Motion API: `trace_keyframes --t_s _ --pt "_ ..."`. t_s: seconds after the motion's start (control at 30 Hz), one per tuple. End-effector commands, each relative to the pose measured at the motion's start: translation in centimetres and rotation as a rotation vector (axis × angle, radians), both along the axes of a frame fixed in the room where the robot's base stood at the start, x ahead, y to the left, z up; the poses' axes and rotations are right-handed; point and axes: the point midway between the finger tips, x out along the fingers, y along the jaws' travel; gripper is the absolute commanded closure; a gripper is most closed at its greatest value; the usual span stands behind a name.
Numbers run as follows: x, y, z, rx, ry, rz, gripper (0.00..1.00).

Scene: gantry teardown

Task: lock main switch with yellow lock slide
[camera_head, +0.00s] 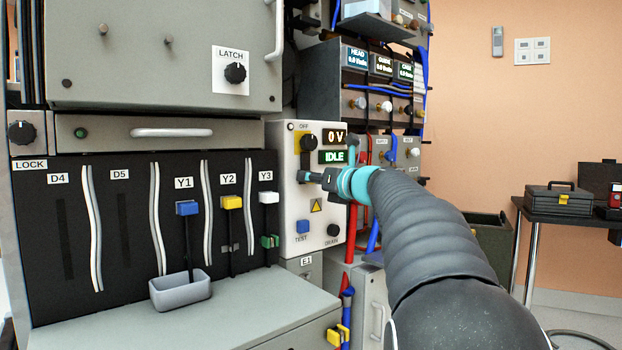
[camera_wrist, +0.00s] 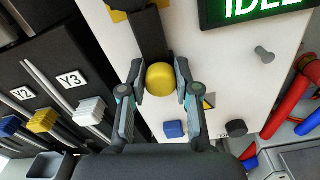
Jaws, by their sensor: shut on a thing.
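The lock knob is hidden behind my fingers there.
Displays on the panel read 0 V (camera_head: 336,136) and IDLE (camera_head: 334,157). A blue TEST button (camera_head: 302,226) and black DRAIN knob (camera_head: 333,230) lie below. To the left are blue (camera_head: 187,208), yellow (camera_head: 232,202) and white (camera_head: 268,197) slider handles and a grey tray (camera_head: 180,292).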

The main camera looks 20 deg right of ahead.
Motion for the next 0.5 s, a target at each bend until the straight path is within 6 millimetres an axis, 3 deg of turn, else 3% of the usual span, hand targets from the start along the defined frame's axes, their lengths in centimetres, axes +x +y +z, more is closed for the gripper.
trace_keyframes --t_s 0.03,0.1,0.13,0.5 --pt "-0.09 -0.14 0.62 0.003 -0.010 -0.007 0.66" --pt "-0.10 -0.11 0.64 0.001 -0.010 -0.006 0.49" --pt "-0.10 -0.10 0.61 0.002 -0.010 -0.005 0.45" --pt "-0.43 -0.08 0.39 0.000 -0.006 -0.002 0.45"
